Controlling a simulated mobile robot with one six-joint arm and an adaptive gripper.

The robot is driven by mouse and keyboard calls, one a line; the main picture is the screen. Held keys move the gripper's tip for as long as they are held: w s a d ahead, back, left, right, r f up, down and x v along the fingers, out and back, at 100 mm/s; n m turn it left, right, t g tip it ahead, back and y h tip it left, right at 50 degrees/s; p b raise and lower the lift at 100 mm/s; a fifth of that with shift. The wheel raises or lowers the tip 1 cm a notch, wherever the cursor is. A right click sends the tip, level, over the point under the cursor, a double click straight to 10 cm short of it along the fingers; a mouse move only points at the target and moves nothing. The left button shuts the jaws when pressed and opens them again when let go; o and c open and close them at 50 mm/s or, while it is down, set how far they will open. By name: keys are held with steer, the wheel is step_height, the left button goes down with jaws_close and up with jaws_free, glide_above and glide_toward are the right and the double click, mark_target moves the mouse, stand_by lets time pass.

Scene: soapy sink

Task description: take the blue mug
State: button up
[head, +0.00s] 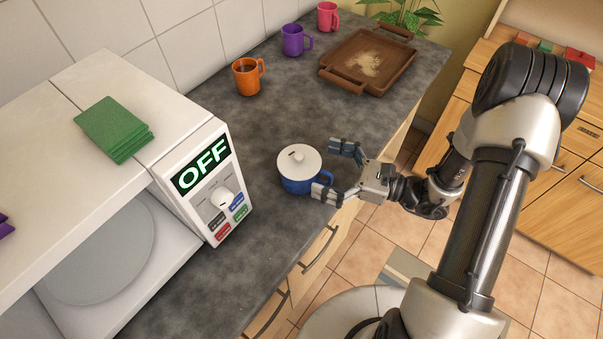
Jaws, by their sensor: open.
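The blue mug (298,183) stands upright on the dark grey counter, near its front edge. A white lid with a small knob (299,160) covers its top, so its inside is hidden. Its handle is on the right side, partly behind my gripper's near finger. My gripper (333,170) is open at the mug's right side, one finger beyond and one nearer the camera. The near finger overlaps the mug's lower right in the picture; I cannot tell whether it touches.
A white microwave with an OFF display (203,166) stands left of the mug, green cloths (115,128) on top. Further back are an orange mug (248,77), a purple mug (294,41), a pink mug (327,16) and a brown tray (396,78). Counter behind the blue mug is clear.

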mark_target(302, 162)
steer(key=shift+b+x, duration=0.9)
steer(key=shift+x, duration=1.8)
steer(key=shift+s+a+f, duration=0.1)
steer(key=shift+s, duration=0.05)
steer(key=c, duration=2.1)
